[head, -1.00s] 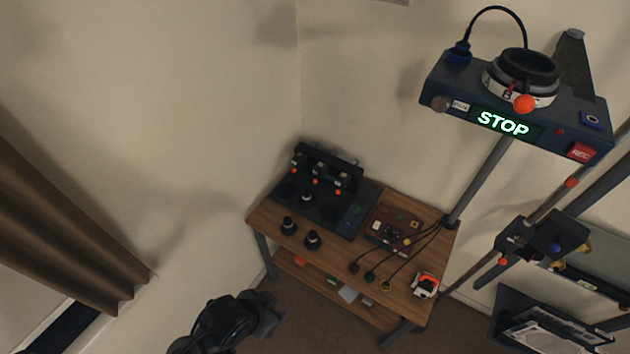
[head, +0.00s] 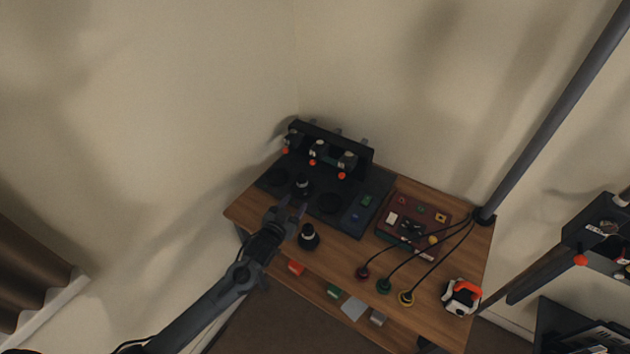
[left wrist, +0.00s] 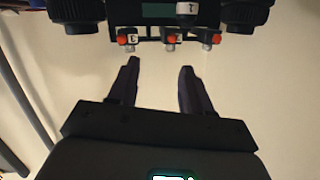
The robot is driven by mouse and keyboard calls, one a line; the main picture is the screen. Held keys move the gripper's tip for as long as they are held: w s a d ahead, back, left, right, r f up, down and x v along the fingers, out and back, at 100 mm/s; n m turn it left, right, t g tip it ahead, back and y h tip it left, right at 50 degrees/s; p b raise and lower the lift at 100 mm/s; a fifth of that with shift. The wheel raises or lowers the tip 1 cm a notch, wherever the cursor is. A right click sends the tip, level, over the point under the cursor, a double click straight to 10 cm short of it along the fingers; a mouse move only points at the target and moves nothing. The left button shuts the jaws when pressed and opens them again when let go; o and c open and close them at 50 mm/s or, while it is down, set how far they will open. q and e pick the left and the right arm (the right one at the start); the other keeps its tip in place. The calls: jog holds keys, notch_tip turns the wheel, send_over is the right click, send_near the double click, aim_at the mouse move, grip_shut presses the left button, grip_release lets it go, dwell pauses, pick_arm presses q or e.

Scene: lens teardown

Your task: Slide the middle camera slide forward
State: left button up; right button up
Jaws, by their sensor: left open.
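The middle camera slide (head: 317,152) sits on the dark rack at the back of the bench, between two similar slides, with an orange knob at its front. In the left wrist view several orange knobs show in a row, the middle one (left wrist: 172,38) beyond my fingertips. My left gripper (head: 293,205) is open and empty, above the front left of the bench and apart from the slides. Its two fingers (left wrist: 160,68) point towards the rack. My right gripper is not in view.
A black lens (head: 308,238) stands on the wooden bench by my gripper, another (head: 303,184) on the dark board. A red board (head: 412,228) with cables lies right of it. An orange-and-white device (head: 461,296) is at the right front. A pole (head: 545,130) rises at right.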

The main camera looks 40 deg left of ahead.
pick_arm(q)
jog(key=w+a+f+b, duration=0.3)
jog(key=w+f+b, duration=0.1)
jog(key=b, duration=0.1)
jog(key=t+y+b, duration=0.1)
jog(key=t+b, duration=0.1)
jog(key=b, duration=0.4)
send_near(312, 165)
jog(key=b+x, duration=0.2)
jog(key=x, duration=0.5)
jog(key=shift+w+a, duration=0.2)
jog(key=shift+w, duration=0.1)
jog(key=shift+x, duration=1.05)
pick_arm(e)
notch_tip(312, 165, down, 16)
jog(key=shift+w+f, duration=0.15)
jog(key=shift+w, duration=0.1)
pick_arm(q)
jog(key=shift+c, duration=0.3)
grip_shut()
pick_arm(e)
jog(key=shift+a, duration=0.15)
pick_arm(q)
jog(key=shift+d, duration=0.1)
